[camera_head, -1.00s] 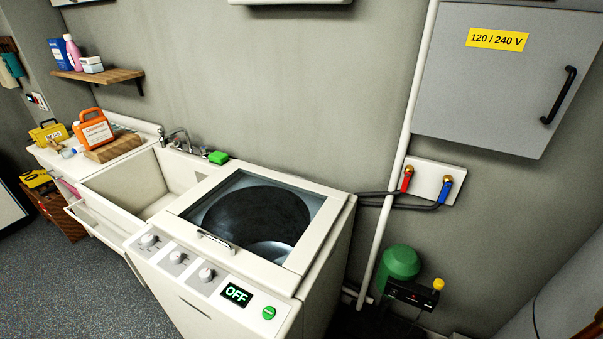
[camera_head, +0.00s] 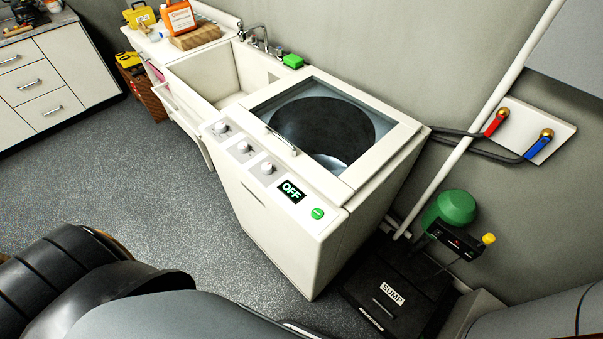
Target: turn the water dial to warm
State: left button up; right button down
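The white top-loading washing machine (camera_head: 290,228) stands against the grey wall, its glass lid (camera_head: 322,125) closed. Three white dials sit in a row on its front panel: a left dial (camera_head: 221,127), a middle dial (camera_head: 243,146) and a right dial (camera_head: 267,167). Their labels are too small to read, so I cannot tell which one is the water dial or where it points. The display (camera_head: 291,192) beside them reads OFF, with a green button (camera_head: 317,213) to its right. Neither of my grippers shows in the head view.
A utility sink (camera_head: 205,85) adjoins the washer on the left. A black sump cover (camera_head: 375,300) with a green pump (camera_head: 455,207) lies to its right. Red and blue valves (camera_head: 541,143) are on the wall. The speckled floor (camera_head: 150,190) in front is clear.

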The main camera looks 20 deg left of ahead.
aim_at(243, 147)
jog(key=u, duration=1.25)
